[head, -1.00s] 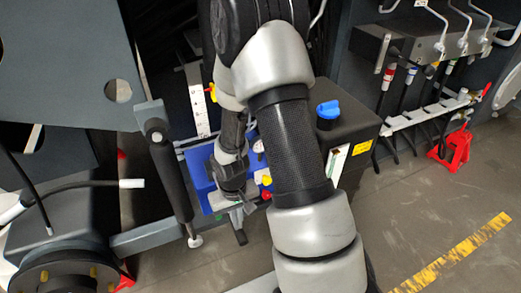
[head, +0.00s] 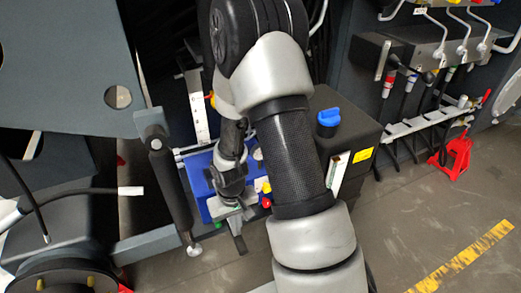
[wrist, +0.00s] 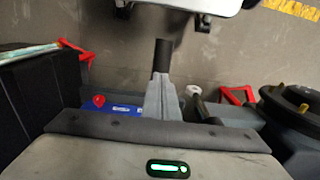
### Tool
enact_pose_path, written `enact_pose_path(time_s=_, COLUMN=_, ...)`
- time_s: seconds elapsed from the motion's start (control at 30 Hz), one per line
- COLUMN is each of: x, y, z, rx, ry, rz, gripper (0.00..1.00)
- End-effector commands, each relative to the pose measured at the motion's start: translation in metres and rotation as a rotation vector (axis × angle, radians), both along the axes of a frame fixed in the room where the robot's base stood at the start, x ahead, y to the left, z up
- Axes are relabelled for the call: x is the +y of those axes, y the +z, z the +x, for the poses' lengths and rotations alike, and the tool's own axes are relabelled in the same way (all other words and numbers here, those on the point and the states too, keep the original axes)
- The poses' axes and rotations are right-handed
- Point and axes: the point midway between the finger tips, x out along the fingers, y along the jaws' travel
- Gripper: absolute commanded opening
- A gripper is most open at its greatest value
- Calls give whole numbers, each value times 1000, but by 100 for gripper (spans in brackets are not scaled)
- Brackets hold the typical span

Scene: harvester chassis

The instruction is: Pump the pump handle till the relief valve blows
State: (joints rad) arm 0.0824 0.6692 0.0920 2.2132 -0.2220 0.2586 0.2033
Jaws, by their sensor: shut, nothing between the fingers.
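My gripper (head: 233,215) is shut with nothing between its fingers, low over the blue pump unit (head: 203,205). In the wrist view the grey fingers (wrist: 162,100) point up the picture, with a dark bar, likely the pump handle (wrist: 162,56), beyond their tips. The bar's dark end also shows below the gripper in the head view (head: 240,244). I cannot tell whether the fingers touch it. A red knob (wrist: 99,101) sits on the blue unit. Red and yellow fittings show beside the gripper in the head view. My arm hides much of the unit; I cannot identify the relief valve.
A black tank (head: 345,130) with a blue cap (head: 328,117) stands right of my arm. A dark cylinder (head: 172,190) stands to the left. A red stand (head: 455,152) and hoses are at the right. The floor at lower right is clear.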

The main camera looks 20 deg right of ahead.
Motion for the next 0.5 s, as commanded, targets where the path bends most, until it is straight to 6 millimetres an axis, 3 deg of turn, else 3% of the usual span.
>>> enact_pose_path(time_s=0.03, x=0, y=16, z=0, rx=0, ry=-1, rz=0, gripper=0)
enact_pose_path(time_s=0.5, x=0, y=85, z=-3, rx=7, ry=-1, rz=-1, gripper=0)
